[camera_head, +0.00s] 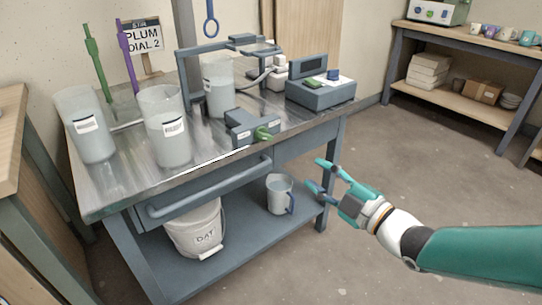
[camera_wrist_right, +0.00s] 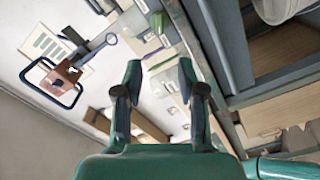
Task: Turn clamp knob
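A green knob (camera_head: 263,133) sticks out from a dark blue-grey clamp block (camera_head: 240,124) at the front edge of the metal-topped bench (camera_head: 215,150). My right gripper (camera_head: 317,174) is in front of the bench, to the right of the knob and lower in the head view, and apart from it. Its two teal fingers are spread and nothing is between them. The right wrist view also shows the open fingers (camera_wrist_right: 159,70). A small yellow-green piece (camera_wrist_right: 158,22) shows beyond them there; I cannot tell if it is the knob. My left gripper is not in view.
Clear buckets (camera_head: 165,130) stand on the bench's left side, and a blue-grey box device (camera_head: 320,94) stands at its right. A bar handle (camera_head: 205,190) runs along the front. Floor to the right is clear.

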